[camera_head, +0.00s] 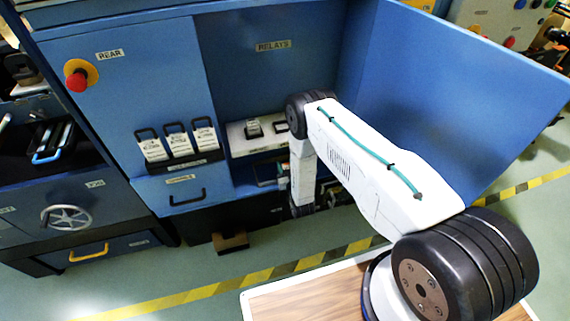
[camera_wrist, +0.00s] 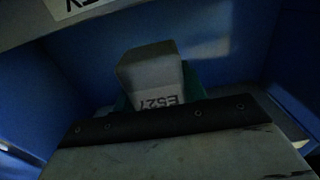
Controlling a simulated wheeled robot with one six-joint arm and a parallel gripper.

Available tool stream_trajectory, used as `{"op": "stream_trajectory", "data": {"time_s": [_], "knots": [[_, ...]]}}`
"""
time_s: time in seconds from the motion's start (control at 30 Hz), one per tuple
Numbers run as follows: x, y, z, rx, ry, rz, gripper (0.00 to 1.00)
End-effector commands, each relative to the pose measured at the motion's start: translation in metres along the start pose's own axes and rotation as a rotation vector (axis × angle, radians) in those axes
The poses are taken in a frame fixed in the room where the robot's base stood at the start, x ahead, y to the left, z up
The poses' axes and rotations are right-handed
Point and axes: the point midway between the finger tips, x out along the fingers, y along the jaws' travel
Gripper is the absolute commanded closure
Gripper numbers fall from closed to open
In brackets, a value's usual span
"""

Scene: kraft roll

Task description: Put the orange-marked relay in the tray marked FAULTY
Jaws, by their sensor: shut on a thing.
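In the wrist view, a pale grey block (camera_wrist: 150,68) with the upside-down print "E527" sits between teal pieces at my gripper (camera_wrist: 157,95). My gripper appears shut on this block. No orange mark shows on its visible faces, so I cannot tell whether it is the orange-marked relay. A white label (camera_wrist: 88,5) is cut off at the top of the wrist view; only its last letters show, and I cannot confirm that it reads FAULTY. In the head view, my arm reaches down in front of the blue cabinet, and the gripper's jaws are not clear there.
The blue cabinet (camera_head: 130,85) carries a RELAYS sign (camera_head: 273,46) and a red button (camera_head: 77,81). Three white labelled blocks (camera_head: 178,146) with dark handles stand on its left ledge. A pale ledge (camera_head: 240,148) with small blocks is beside my arm. A blue panel (camera_head: 450,90) stands at right.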

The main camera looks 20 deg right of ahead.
Motion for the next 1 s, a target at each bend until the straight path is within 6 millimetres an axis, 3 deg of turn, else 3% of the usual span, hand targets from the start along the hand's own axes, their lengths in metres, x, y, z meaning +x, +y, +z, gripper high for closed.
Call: {"op": "stream_trajectory", "data": {"time_s": [0.1, 0.37, 0.5, 0.6, 1.0], "knots": [[0.022, 0.005, 0.002, 0.0, 0.001, 0.001, 0.83], [0.046, 0.01, 0.006, -0.001, -0.001, 0.001, 0.83], [0.043, 0.009, 0.031, -0.001, -0.002, 0.0, 0.83], [0.043, 0.009, 0.038, -0.001, -0.001, 0.0, 0.83], [0.043, 0.009, 0.044, 0.0, -0.001, 0.0, 0.83]]}}
